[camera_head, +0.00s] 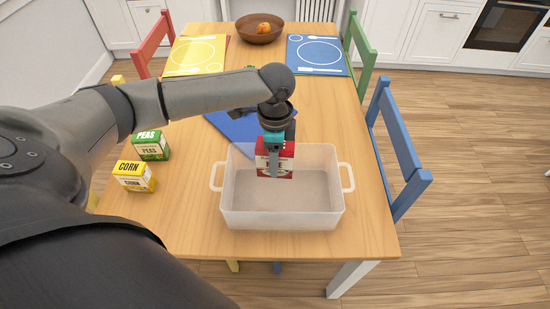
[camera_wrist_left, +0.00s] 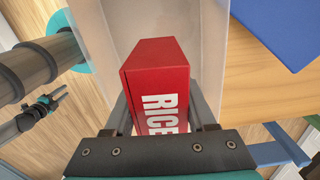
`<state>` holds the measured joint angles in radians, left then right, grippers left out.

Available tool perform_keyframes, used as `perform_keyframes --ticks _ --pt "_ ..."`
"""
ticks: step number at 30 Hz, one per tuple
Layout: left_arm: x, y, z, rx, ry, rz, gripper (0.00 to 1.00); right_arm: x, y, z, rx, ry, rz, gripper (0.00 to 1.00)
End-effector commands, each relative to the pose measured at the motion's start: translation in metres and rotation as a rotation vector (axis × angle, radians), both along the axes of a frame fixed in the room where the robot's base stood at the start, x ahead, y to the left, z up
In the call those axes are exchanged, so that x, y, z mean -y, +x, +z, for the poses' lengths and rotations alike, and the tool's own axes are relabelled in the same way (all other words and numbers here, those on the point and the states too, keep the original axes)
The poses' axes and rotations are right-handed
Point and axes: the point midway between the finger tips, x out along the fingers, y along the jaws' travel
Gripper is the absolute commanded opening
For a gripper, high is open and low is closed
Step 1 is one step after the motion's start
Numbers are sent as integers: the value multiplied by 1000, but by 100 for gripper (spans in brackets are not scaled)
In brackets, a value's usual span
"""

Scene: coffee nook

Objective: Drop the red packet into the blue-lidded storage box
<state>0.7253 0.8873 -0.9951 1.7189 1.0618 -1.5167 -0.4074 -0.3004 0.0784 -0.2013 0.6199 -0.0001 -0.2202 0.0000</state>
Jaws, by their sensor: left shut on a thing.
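The red packet (camera_head: 287,172), marked RICE, is in my left gripper (camera_head: 274,170), whose fingers are shut on it. In the left wrist view the packet (camera_wrist_left: 155,80) sits between the two fingers, with its lettering facing the camera. The storage box (camera_head: 282,219) is a whitish, translucent open tub with two side handles. In the head view the packet appears over the rear part of its opening. I cannot tell how far the packet's bottom is above the floor of the box. Part of the box (camera_wrist_left: 110,30) shows behind the packet in the wrist view.
A flat blue piece (camera_head: 232,126), lid or mat, lies behind the box, partly hidden by my arm. A peas box (camera_head: 151,146) and a corn box (camera_head: 133,177) stand left of the storage box. A wooden bowl (camera_head: 259,30) stands at the far end; table right of the box is clear.

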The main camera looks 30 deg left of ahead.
Motion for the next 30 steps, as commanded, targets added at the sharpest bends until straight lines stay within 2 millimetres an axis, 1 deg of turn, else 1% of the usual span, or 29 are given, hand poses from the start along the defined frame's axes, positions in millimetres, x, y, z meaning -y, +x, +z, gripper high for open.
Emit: perform_keyframes --ticks 6,7,16,25,28,30 --pt "0 0 1 1 0 0 0 1 0 0 0 -1 -1 44" --pt "0 0 1 1 0 0 57 1 0 0 0 -1 -1 44" --pt "0 0 1 1 0 0 91 1 0 0 0 -2 -1 44" --pt "0 0 2 0 0 0 91 2 0 1 0 -2 -2 44" --pt "0 1 12 2 0 1 91 2 0 3 0 -2 -2 44" --pt "0 1 24 4 0 0 91 2 0 6 0 -2 -2 44"
